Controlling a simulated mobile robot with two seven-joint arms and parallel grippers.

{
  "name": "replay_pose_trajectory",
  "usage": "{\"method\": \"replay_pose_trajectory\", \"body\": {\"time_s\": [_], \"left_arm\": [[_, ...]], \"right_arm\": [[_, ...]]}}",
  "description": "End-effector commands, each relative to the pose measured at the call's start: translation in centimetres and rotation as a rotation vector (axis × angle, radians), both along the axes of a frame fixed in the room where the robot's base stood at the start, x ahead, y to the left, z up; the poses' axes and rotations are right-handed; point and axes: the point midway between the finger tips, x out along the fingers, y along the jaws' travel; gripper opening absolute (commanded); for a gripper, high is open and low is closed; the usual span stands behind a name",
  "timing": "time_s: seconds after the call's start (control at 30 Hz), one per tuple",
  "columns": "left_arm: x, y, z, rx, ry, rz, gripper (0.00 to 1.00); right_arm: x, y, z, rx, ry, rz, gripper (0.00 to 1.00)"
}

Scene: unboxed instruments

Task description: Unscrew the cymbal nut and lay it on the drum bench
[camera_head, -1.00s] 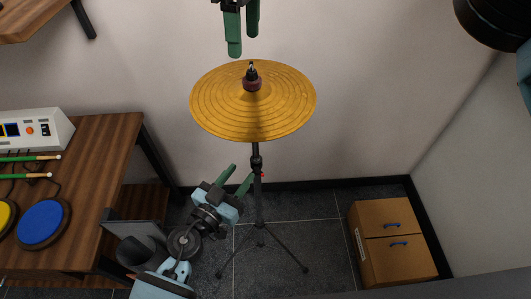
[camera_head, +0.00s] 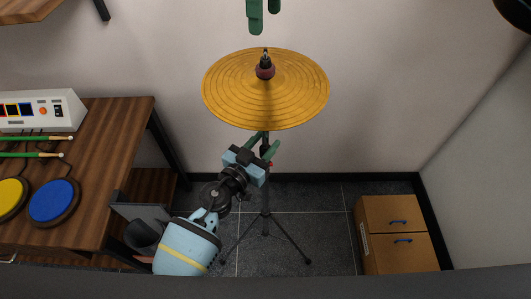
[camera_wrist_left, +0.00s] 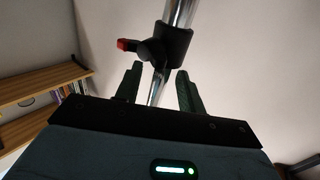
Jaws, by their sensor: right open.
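The gold cymbal (camera_head: 300,85) sits on a dark stand (camera_head: 266,190). At its centre is a reddish-brown felt (camera_head: 265,73), with a small dark nut (camera_head: 265,61) above it on the rod. My left gripper (camera_head: 268,145) is below the cymbal at the stand's pole. In the left wrist view its green fingers (camera_wrist_left: 158,88) are apart on either side of the pole, with visible gaps. A dark clamp with a red knob (camera_wrist_left: 165,45) is just beyond them. My right gripper (camera_head: 265,20) is open above the cymbal, its fingers pointing down, cut by the top edge.
The wooden drum bench (camera_head: 110,165) at left bears blue and yellow pads, green sticks (camera_head: 40,139) and a white module (camera_head: 50,110). Bare wood shows at its right side. A cardboard-brown cabinet (camera_head: 390,215) stands on the floor at right. The stand's legs spread on the floor.

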Motion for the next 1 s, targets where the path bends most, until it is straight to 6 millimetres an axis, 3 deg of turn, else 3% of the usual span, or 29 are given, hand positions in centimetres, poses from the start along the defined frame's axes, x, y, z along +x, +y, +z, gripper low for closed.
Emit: {"method": "replay_pose_trajectory", "body": {"time_s": [0.37, 0.67, 1.0], "left_arm": [[0.44, -0.34, 0.01, 0.001, -0.001, 0.000, 0.39], [0.42, -0.32, 0.00, 0.001, -0.001, 0.000, 0.00], [0.41, -0.30, -0.01, 0.001, 0.000, 0.000, 0.00]], "right_arm": [[0.00, 0.00, -0.01, 0.000, 0.000, 0.000, 0.60], [0.00, 0.00, -0.01, 0.000, 0.000, 0.000, 0.60], [0.00, 0.00, 0.00, 0.000, 0.000, 0.000, 0.60]]}}
